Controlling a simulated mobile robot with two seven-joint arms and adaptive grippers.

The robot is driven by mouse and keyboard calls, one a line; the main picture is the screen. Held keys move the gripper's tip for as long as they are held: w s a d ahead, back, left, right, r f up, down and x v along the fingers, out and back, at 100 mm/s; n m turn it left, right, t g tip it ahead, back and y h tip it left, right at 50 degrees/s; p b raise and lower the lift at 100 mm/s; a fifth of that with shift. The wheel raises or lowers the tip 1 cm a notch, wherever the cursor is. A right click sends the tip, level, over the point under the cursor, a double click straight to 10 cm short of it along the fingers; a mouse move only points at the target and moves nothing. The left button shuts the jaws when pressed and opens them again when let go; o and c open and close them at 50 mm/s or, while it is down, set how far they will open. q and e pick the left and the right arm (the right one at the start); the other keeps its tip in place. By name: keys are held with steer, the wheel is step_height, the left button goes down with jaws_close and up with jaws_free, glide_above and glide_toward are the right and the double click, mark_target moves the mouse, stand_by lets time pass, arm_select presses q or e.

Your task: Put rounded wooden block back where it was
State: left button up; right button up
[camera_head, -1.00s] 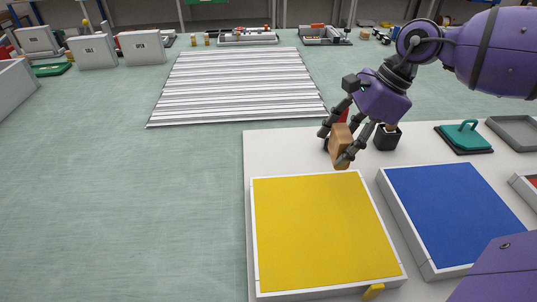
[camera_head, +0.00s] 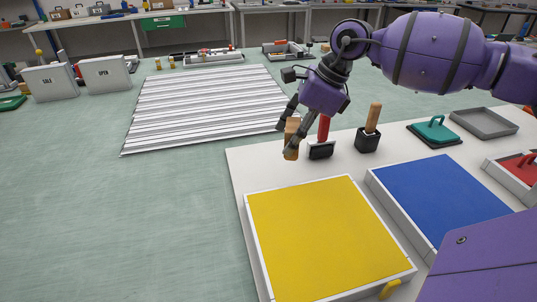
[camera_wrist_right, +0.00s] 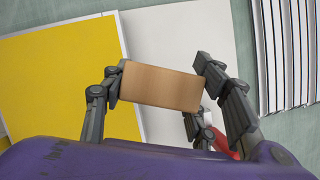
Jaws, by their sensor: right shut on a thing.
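The rounded wooden block (camera_head: 291,139) is a small light-brown piece, held upright in my right gripper (camera_head: 290,138). In the right wrist view the block (camera_wrist_right: 160,86) spans between the two fingers of the gripper (camera_wrist_right: 158,85), which are shut on its ends. The gripper is over the back left part of the white board (camera_head: 240,163), behind the yellow panel (camera_head: 320,235). I cannot tell whether the block touches the board. My left gripper is not in view.
A red-handled tool (camera_head: 322,147) stands close right of the gripper, beside a black holder with a wooden handle (camera_head: 368,135). A blue panel (camera_head: 440,195), a teal-handled block (camera_head: 436,132) and a grey tray (camera_head: 484,122) are further right. A ribbed white sheet (camera_head: 205,105) lies behind left.

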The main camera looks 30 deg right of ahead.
steer(key=w+f, duration=0.2)
steer(key=w, duration=0.1)
steer(key=w+f, duration=0.2)
steer(key=w, duration=0.1)
steer(key=w+f, duration=0.3)
steer(key=shift+a+f+p, duration=0.1)
steer(key=shift+a+p, duration=0.25)
steer(key=shift+a, duration=0.05)
steer(key=shift+w+f, duration=0.15)
steer(key=shift+f, duration=0.05)
steer(key=shift+w+f, duration=0.1)
steer(key=shift+f, duration=1.55)
steer(key=shift+f, duration=0.1)
steer(key=o, duration=1)
